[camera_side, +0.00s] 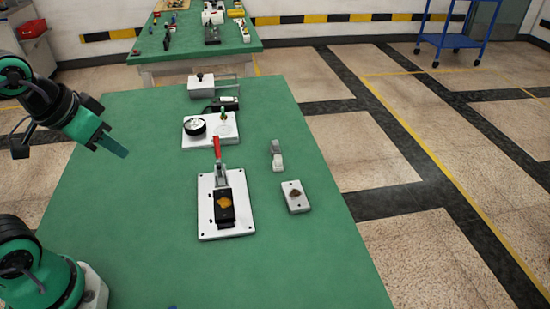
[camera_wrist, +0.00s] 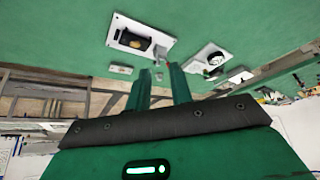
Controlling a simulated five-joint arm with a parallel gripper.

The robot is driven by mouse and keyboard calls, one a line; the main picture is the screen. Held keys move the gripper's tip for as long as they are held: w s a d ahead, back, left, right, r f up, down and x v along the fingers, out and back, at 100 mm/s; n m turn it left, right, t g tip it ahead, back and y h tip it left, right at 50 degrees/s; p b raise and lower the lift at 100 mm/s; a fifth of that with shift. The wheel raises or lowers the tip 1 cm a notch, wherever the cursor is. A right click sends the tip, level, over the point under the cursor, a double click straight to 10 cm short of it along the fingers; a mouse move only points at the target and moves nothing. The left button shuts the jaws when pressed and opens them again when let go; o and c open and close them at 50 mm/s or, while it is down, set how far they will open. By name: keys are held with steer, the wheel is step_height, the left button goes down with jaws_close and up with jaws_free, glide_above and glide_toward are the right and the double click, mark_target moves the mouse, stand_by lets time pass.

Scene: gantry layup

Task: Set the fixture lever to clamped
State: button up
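The fixture in the side view is a white plate (camera_side: 207,221) on the green table, with a metal clamp and a black block (camera_side: 225,219) bearing an orange patch. Its red lever (camera_side: 217,148) points up at the plate's far end. My gripper (camera_side: 122,150) is in the air left of the fixture, apart from the lever. In the wrist view, my gripper's two green fingers (camera_wrist: 160,82) are spread with an empty gap. The fixture plate (camera_wrist: 124,37) also shows beyond them, upside down; the lever is small and unclear there.
A white board with a black round dial (camera_side: 195,127) lies behind the fixture, with a grey box (camera_side: 201,87) farther back. A small grey block (camera_side: 276,155) and a light plate with a brown patch (camera_side: 295,205) lie to the right. The table's left side is clear.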

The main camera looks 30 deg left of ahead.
steer(key=shift+w, duration=0.1)
steer(key=c, duration=0.4)
steer(key=shift+w+r+m, duration=0.1)
steer(key=shift+w+m, duration=0.05)
steer(key=shift+m, duration=0.35)
steer(key=w+a+f+m+g, duration=0.1)
steer(key=w+f+m+g, duration=0.1)
steer(key=w+m, duration=1.5)
steer(key=m+g, duration=0.1)
steer(key=m, duration=0.7)
steer(key=shift+w+f+m, duration=0.35)
steer(key=shift+m, duration=0.05)
